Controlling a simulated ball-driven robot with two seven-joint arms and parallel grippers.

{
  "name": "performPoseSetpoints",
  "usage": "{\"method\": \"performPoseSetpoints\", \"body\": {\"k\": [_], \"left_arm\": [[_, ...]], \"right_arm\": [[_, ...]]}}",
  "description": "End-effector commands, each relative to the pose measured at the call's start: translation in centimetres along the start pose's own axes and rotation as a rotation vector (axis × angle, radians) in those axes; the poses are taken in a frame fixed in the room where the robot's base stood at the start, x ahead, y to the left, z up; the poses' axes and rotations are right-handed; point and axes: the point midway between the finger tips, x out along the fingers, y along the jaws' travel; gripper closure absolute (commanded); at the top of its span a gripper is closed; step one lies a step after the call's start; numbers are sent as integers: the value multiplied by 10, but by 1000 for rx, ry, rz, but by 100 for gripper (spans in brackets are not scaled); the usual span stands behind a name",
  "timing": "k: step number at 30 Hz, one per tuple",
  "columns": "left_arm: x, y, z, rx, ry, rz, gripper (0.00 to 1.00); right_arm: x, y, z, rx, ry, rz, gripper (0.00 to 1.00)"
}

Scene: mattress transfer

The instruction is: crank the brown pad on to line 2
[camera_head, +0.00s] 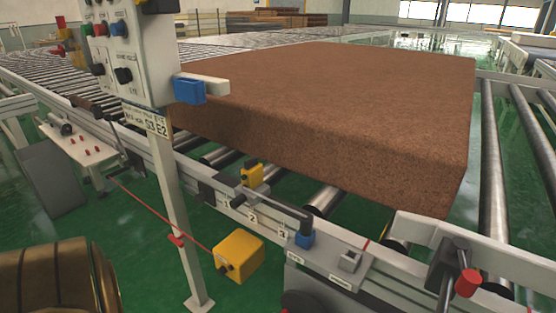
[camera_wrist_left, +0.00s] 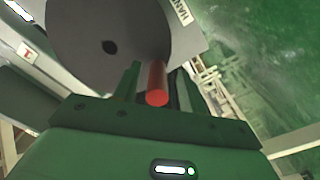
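The brown pad (camera_head: 340,95) is a large thick slab lying flat on the roller conveyor in the head view. Its front edge lies beyond the near rail, where small plates marked 2 (camera_head: 252,218) and 3 (camera_head: 283,235) show. A crank with a red grip (camera_head: 467,283) is at the lower right. In the left wrist view my left gripper (camera_wrist_left: 157,90) has its fingers on either side of a red handle (camera_wrist_left: 156,84), with narrow gaps showing. A grey disc (camera_wrist_left: 85,40) with a dark hole is behind the handle. My right gripper is in neither view.
A control box (camera_head: 125,50) on a white post (camera_head: 180,210) stands in front of the conveyor. A yellow box (camera_head: 239,255) hangs near a red cord (camera_head: 150,208) below the rail. Bare rollers (camera_head: 494,165) lie to the pad's right. Green floor shows below.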

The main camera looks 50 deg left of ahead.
Motion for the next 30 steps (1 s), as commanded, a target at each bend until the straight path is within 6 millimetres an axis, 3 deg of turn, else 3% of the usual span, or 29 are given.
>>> {"method": "performPoseSetpoints", "body": {"k": [7, 11, 14, 24, 30], "left_arm": [[1, 2, -1, -1, 2, 3, 59], [-10, 2, -1, -2, 2, 3, 59], [-29, 3, -2, -1, 1, 3, 59], [-120, 1, -1, -1, 1, 1, 59], [-153, 1, 0, 0, 1, 1, 59]], "right_arm": [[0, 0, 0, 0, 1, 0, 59], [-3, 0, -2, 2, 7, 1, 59], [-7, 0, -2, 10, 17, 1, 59], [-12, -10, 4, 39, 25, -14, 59], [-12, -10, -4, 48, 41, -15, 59]]}}
